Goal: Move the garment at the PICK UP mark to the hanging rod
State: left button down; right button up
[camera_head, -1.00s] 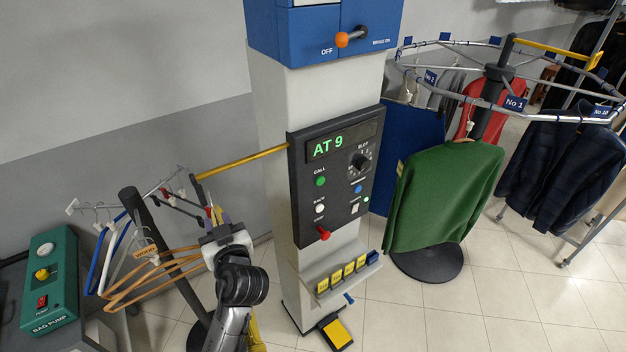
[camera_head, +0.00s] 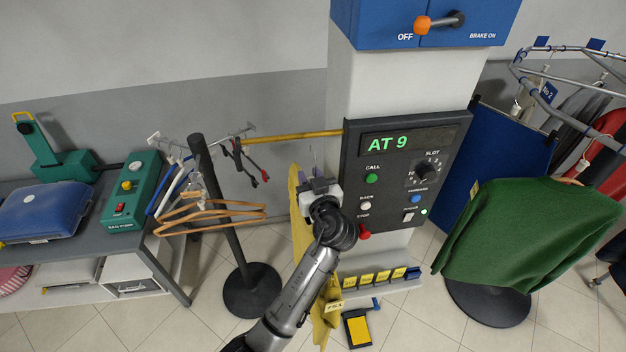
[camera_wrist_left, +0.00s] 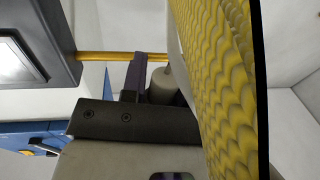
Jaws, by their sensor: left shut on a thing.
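A yellow garment (camera_head: 297,222) hangs from my left gripper (camera_head: 318,186), in front of the left side of the console column. A thin hanger hook sticks up above the jaws, which are shut on its hanger. In the left wrist view the yellow garment (camera_wrist_left: 225,90) fills the right of the picture, beside a purple finger and a pale round piece. A yellow horizontal rod (camera_head: 290,136) runs left from the console, above and behind the gripper. It also shows in the left wrist view (camera_wrist_left: 108,57). The hook looks apart from the rod. My right gripper is not in view.
The console (camera_head: 400,190) reads AT 9. Left stand a black post (camera_head: 222,190) with wooden hangers (camera_head: 215,210) and a bench with a green bag pump (camera_head: 130,195). A green sweater (camera_head: 530,230) hangs at right on the carousel. Yellow tags (camera_head: 367,278) sit below the console.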

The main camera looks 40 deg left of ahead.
pick_arm(q)
jog(key=shift+w+d+x, duration=0.1)
jog(key=shift+w+x, duration=0.05)
jog(key=shift+x, duration=0.9)
jog(key=shift+w+d+x, duration=0.15)
jog(key=shift+w+x, duration=0.05)
jog(key=shift+x, duration=0.85)
jog(key=shift+w+a, duration=0.1)
jog(key=shift+w, duration=0.05)
jog(key=shift+w+a+m+t+h, duration=0.25)
jog(key=shift+m+t+h, duration=0.15)
jog(key=shift+t+h, duration=0.15)
jog(key=shift+w+f, duration=0.1)
jog(key=shift+w+a, duration=0.1)
jog(key=shift+a, duration=0.1)
jog(key=shift+b+x, duration=2.05)
jog(key=shift+x, duration=0.6)
